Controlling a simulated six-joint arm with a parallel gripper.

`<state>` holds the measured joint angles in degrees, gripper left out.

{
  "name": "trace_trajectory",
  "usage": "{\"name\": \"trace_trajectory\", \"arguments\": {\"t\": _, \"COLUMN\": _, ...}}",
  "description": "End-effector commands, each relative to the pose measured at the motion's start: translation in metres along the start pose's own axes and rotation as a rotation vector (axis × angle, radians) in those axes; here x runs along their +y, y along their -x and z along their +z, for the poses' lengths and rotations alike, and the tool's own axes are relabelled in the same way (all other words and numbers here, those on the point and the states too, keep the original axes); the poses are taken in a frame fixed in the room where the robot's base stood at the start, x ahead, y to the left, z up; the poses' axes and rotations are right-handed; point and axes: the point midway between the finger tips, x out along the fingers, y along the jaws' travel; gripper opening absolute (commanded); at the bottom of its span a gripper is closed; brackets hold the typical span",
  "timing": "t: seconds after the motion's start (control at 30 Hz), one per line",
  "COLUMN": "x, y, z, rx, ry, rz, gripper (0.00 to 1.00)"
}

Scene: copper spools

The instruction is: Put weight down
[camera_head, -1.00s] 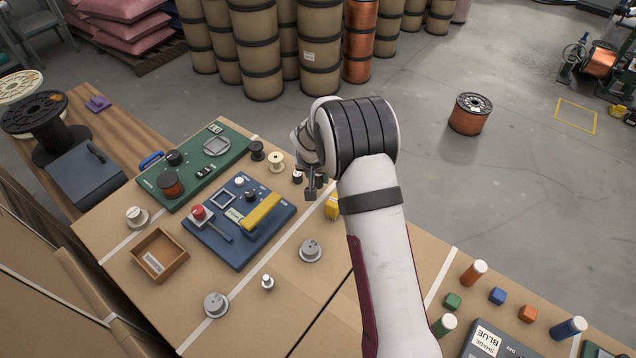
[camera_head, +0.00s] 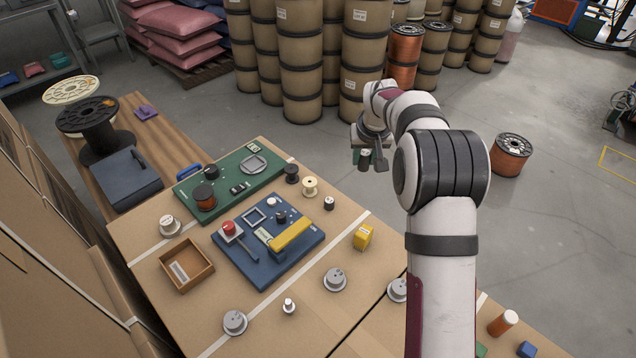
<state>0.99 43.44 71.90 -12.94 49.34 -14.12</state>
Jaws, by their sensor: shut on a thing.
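My gripper (camera_head: 371,158) is small in the view, raised above the far right edge of the cardboard-topped table (camera_head: 225,285). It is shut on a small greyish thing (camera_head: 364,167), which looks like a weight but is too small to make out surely. Round grey weights (camera_head: 235,322) (camera_head: 335,279) lie on the near part of the table, and another (camera_head: 398,289) is partly hidden by my arm. A small pale weight (camera_head: 289,306) stands between two of them.
A blue board (camera_head: 270,262) with a yellow handle (camera_head: 292,236) and a green board (camera_head: 232,182) lie on the table. A yellow block (camera_head: 363,236), small spools (camera_head: 310,186) and an open wooden box (camera_head: 187,266) are nearby. Bare tabletop shows around the grey weights.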

Motion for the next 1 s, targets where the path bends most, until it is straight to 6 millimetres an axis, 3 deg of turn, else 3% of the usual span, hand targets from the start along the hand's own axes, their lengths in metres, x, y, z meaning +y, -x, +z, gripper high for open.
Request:
{"name": "trace_trajectory", "arguments": {"t": 0.17, "x": -0.033, "y": -0.006, "z": -0.019, "rx": 0.003, "ry": 0.071, "rz": -0.037, "gripper": 0.0}}
{"name": "trace_trajectory", "arguments": {"t": 0.4, "x": -0.102, "y": -0.056, "z": -0.025, "rx": 0.003, "ry": 0.073, "rz": -0.038, "gripper": 0.0}}
{"name": "trace_trajectory", "arguments": {"t": 0.5, "x": -0.121, "y": -0.07, "z": -0.028, "rx": 0.005, "ry": 0.071, "rz": -0.037, "gripper": 0.0}}
{"name": "trace_trajectory", "arguments": {"t": 0.67, "x": -0.132, "y": -0.083, "z": -0.026, "rx": 0.003, "ry": 0.068, "rz": -0.036, "gripper": 0.0}}
{"name": "trace_trajectory", "arguments": {"t": 0.83, "x": -0.131, "y": -0.112, "z": -0.014, "rx": 0.003, "ry": 0.068, "rz": -0.035, "gripper": 0.0}}
{"name": "trace_trajectory", "arguments": {"t": 1.0, "x": -0.131, "y": -0.114, "z": -0.014, "rx": 0.005, "ry": 0.067, "rz": -0.036, "gripper": 0.0}}
